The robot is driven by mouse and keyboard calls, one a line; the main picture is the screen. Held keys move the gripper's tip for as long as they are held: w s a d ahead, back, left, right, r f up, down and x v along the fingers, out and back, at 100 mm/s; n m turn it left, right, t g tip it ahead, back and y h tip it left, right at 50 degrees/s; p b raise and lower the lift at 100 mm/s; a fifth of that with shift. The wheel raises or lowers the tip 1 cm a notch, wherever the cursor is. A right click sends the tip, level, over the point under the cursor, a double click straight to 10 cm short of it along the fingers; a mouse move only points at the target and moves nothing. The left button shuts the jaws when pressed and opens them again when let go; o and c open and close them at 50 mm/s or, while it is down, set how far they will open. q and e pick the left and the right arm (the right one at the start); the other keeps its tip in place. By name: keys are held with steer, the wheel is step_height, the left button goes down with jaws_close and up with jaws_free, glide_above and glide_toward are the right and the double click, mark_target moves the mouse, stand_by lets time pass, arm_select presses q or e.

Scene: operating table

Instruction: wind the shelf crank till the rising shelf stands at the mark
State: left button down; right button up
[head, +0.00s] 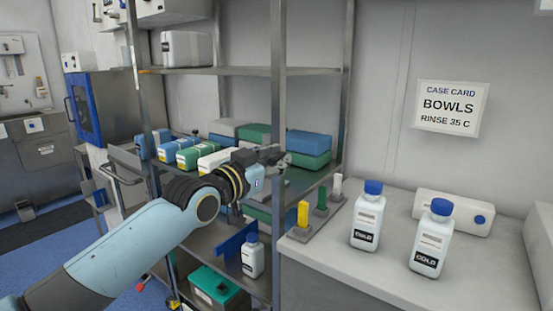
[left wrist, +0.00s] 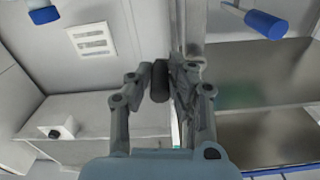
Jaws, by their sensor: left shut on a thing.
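My left arm reaches in from the left, and my left gripper (head: 274,157) is at the front post of the steel rack. In the left wrist view the gripper (left wrist: 162,82) is shut on a dark upright cylinder, which looks like the crank's handle (left wrist: 160,78). The rest of the crank is hidden by the fingers. A rack shelf (head: 305,181) carries blue, green, white and grey boxes behind the gripper; I cannot tell whether it is the rising shelf. I cannot make out the mark. My right gripper is not in view.
White bottles with blue caps (head: 367,218) (head: 433,240) stand on the counter (head: 350,270) at right. Yellow (head: 303,214), green and white upright pieces stand near its left edge. A case card (head: 451,107) hangs on the wall. A lower shelf holds a bottle (head: 252,257) and green box (head: 212,284).

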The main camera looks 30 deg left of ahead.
arm_select(q)
steer(key=r+n+p, duration=0.1)
steer(key=n+p, duration=0.2)
steer(key=shift+r, duration=0.35)
steer(key=n+p, duration=0.1)
steer(key=r+n+p, duration=0.1)
steer(key=n+p, duration=0.1)
steer(key=n, duration=0.1)
steer(key=shift+a+r, duration=0.15)
steer(key=shift+a, duration=0.1)
steer(key=shift+w+a+r+n+p, duration=0.1)
steer(key=shift+a+r+n+p, duration=0.3)
steer(key=shift+n, duration=1.05)
steer(key=shift+a+r+n+p, duration=0.2)
steer(key=shift+a+n+p, duration=0.35)
steer(key=shift+n, duration=0.85)
steer(key=shift+w+a+r+n+p, duration=0.1)
steer(key=shift+a+r+n+p, duration=0.35)
steer(key=shift+n, duration=1)
steer(key=shift+d+f, duration=0.1)
steer(key=shift+f, duration=0.1)
steer(key=c, duration=1.2)
jaws_free()
steer(key=shift+s, duration=0.1)
steer(key=shift+c, duration=0.2)
